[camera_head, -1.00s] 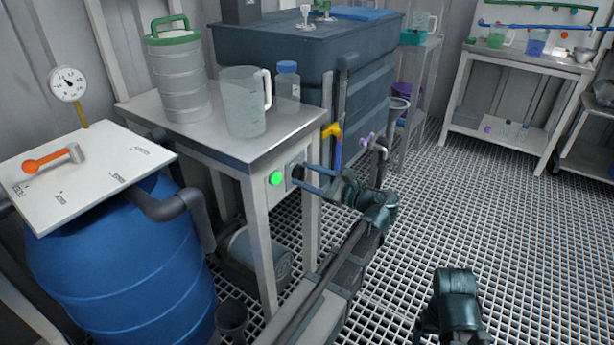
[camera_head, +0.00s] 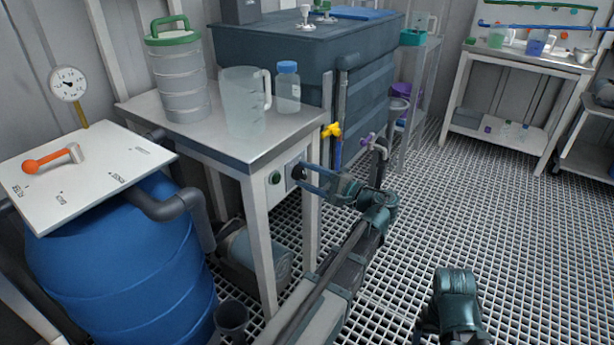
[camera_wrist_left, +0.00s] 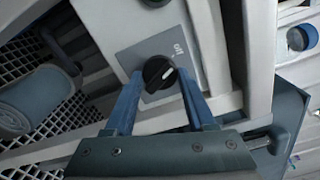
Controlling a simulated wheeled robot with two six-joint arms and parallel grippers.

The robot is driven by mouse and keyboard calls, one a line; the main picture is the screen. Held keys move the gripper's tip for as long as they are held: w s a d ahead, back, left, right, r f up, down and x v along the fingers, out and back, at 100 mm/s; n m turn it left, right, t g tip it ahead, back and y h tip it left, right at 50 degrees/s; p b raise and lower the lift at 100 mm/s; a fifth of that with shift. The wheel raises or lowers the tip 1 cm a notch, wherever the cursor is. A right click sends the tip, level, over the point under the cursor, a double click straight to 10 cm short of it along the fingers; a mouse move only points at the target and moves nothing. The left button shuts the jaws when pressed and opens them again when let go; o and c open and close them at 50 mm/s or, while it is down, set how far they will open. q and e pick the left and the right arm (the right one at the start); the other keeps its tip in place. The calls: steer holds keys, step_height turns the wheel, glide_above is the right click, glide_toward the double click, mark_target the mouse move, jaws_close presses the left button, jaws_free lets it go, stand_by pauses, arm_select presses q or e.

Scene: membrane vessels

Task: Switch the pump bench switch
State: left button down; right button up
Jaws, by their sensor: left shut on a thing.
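The pump bench switch is a round black knob with a white pointer line, on a grey plate on the bench's front panel. In the left wrist view the knob (camera_wrist_left: 158,74) sits between the fingers of my left gripper (camera_wrist_left: 160,80), which is shut on it. Its pointer slants up and right; a small label stands above right of it. In the head view my left gripper (camera_head: 304,176) reaches the panel from the right and largely covers the knob. The round green lamp (camera_head: 275,177) beside it is dark. My right gripper is not visible.
The steel-topped bench (camera_head: 190,130) carries a ribbed canister (camera_head: 180,85), a clear jug (camera_head: 242,100) and a blue-capped bottle (camera_head: 287,88). A blue drum (camera_head: 120,260) stands left, a dark tank (camera_head: 280,50) behind. A yellow valve (camera_head: 331,130) is close above my left gripper. Grating floor at right is clear.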

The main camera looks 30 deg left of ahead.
arm_select(q)
steer(key=shift+n, duration=0.4)
steer(key=shift+c, duration=1.1)
jaws_free()
steer(key=s+d, duration=0.1)
steer(key=d, duration=1.2)
steer(key=shift+d, duration=0.4)
steer(key=shift+a, duration=0.1)
steer(key=a, duration=0.9)
steer(key=w+a, duration=0.1)
steer(key=a, duration=0.3)
steer(key=shift+a, duration=0.3)
